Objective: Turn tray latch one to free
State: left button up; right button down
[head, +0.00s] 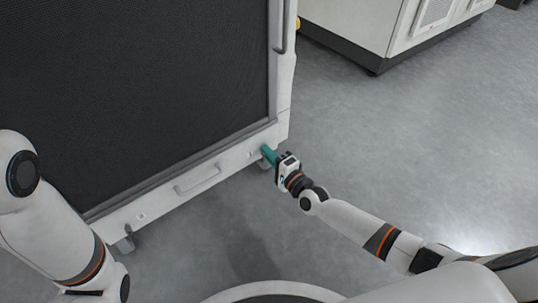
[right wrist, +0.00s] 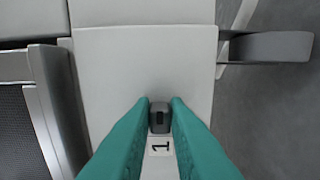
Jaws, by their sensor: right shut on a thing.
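Tray latch one is a small dark grey knob (right wrist: 159,117) on the pale lower front panel, with a label "1" (right wrist: 160,147) beside it in the right wrist view. My right gripper (right wrist: 160,112) has its two green fingers shut on the sides of the knob. In the head view my right gripper (head: 267,154) is at the right end of the panel and hides the latch. My left arm shows at the left of the head view, but its gripper is out of the frame.
The washer's dark mesh front (head: 140,85) fills the upper left. The lower panel (head: 160,200) has a handle (head: 198,180) and another small latch (head: 141,216) at its left end. A white cabinet (head: 385,30) stands at the back right. Grey floor (head: 420,140) is clear between.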

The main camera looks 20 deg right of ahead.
jog(key=c, duration=1.4)
grip_release()
jog(key=shift+c, duration=0.2)
jog(key=shift+s, duration=0.1)
jog(key=p+v, duration=0.6)
jog(key=v, duration=0.5)
jog(key=shift+s+d, duration=0.15)
jog(key=shift+s, duration=0.25)
